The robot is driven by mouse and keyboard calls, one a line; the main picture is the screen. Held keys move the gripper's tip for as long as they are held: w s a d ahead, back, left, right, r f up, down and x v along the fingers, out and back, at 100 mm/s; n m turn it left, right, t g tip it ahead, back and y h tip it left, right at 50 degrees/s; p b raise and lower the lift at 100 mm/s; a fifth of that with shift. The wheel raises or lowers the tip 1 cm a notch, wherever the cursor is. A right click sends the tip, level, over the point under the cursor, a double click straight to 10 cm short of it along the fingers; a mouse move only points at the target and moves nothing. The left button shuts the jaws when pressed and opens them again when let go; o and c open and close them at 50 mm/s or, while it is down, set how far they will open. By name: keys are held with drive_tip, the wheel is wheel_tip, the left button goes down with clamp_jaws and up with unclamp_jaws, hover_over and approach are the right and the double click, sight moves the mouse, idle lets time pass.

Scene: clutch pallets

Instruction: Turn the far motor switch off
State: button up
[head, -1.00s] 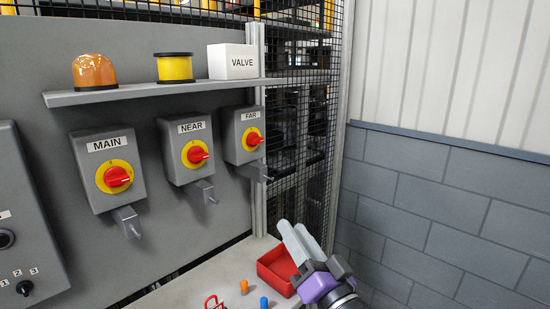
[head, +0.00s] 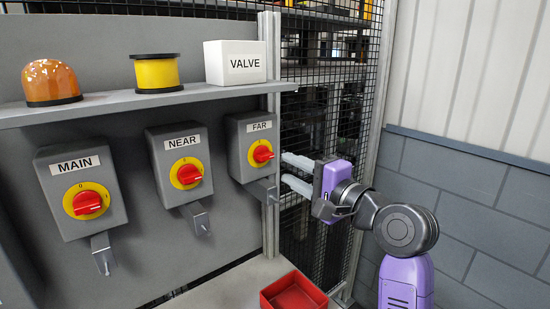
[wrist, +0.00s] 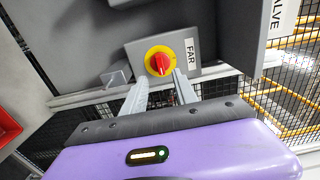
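The far motor switch box (head: 239,158) is a grey box labelled FAR, right of the MAIN and NEAR boxes. Its red knob (head: 263,154) sits on a yellow disc and points sideways, slightly upward to the right. My gripper (head: 284,169) is just right of the far box, its two pale fingers apart and pointing left toward the knob. In the wrist view, the far knob (wrist: 160,64) lies ahead between the open fingertips (wrist: 160,80), with the FAR label to its right. No contact with the knob is clear.
The NEAR switch (head: 186,174) and MAIN switch (head: 87,202) are to the left. A shelf (head: 150,103) above holds an orange lamp, a yellow spool and a VALVE box (head: 235,62). A hasp (head: 265,192) hangs under the far box. A red tray (head: 294,296) is below; wire mesh is behind.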

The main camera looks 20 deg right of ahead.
sight(268, 158)
drive_tip(key=p+x, duration=0.1)
drive_tip(key=x, duration=0.6)
drive_tip(key=shift+w+a, duration=0.1)
drive_tip(key=shift+w, duration=0.05)
clamp_jaws()
